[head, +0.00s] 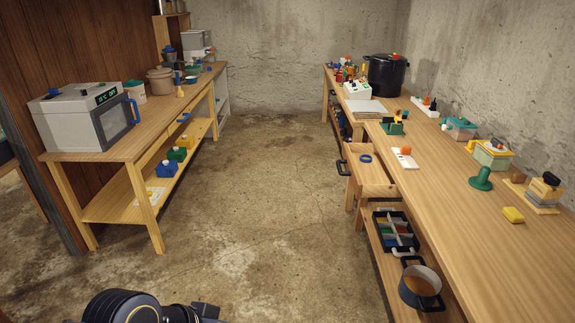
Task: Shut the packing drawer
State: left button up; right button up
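A wooden drawer (372,181) stands pulled out from the front of the right-hand bench; I take it to be the packing drawer. Its dark handle (342,167) faces the aisle on the left. A blue ring (365,158) lies inside the drawer near its far end. Part of my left arm with what may be the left gripper (205,311) shows at the bottom edge, far from the drawer. Its fingers cannot be made out. My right gripper is not in view.
The concrete floor (270,190) between the benches is clear. Below the drawer, a low shelf carries a divided black tray (395,231) and a pot (420,285). The right bench top (450,220) holds several small items and a large black pot (386,77). The left bench holds a microwave (85,117).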

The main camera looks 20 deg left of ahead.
aim_at(373, 178)
jog(key=j+u, duration=0.2)
jog(key=i+j, duration=0.1)
jog(key=i, duration=0.5)
jog(key=i+j, duration=0.15)
jog(key=i, duration=0.45)
jog(key=i+j, duration=0.1)
jog(key=i, duration=0.5)
jog(key=i+j+z, duration=0.1)
jog(key=i, duration=0.55)
